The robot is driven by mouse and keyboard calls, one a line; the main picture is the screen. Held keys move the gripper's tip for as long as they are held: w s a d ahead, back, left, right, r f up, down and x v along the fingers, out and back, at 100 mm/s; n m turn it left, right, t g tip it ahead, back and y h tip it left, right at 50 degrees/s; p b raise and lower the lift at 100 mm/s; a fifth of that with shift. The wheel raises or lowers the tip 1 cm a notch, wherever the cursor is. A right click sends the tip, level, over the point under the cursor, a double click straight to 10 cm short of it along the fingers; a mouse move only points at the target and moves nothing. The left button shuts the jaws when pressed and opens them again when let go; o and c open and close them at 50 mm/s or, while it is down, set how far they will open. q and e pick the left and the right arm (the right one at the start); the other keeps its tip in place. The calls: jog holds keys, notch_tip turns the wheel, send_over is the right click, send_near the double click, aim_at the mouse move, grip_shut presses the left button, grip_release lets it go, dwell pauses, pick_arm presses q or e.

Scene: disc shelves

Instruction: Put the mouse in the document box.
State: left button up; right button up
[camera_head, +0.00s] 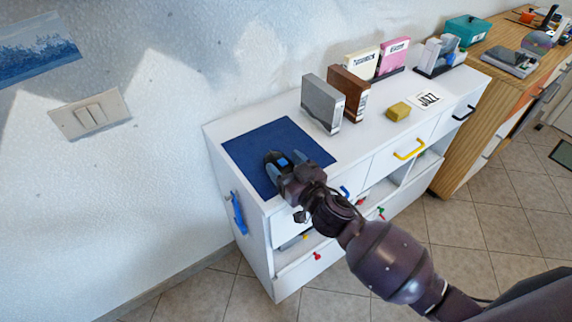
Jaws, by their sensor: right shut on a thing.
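My right gripper (285,163) reaches in from the lower right, over the blue mat (257,142) on the white cabinet. It is shut on a small dark thing, which looks like the mouse (275,156). The mouse is partly hidden by the fingers, and I cannot tell whether it still touches the mat. No box is clearly marked as the document box. A grey upright box (321,104) and a brown upright box (348,93) stand right of the mat; a teal box (467,29) stands farther back on the wooden cabinet. My left gripper is not in view.
A yellow block (398,111) and a JAZZ card (427,100) lie on the white cabinet (372,136). Cases in holders stand along the wall, including a pink one (394,56). A silver device (510,61) lies on the wooden cabinet. Drawer handles stick out in front.

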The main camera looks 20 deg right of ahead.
jog(key=shift+f, duration=0.2)
jog(key=o, duration=0.9)
jog(key=shift+o, duration=0.2)
jog(key=shift+r, duration=0.15)
jog(key=shift+r, duration=0.15)
jog(key=v, duration=1.2)
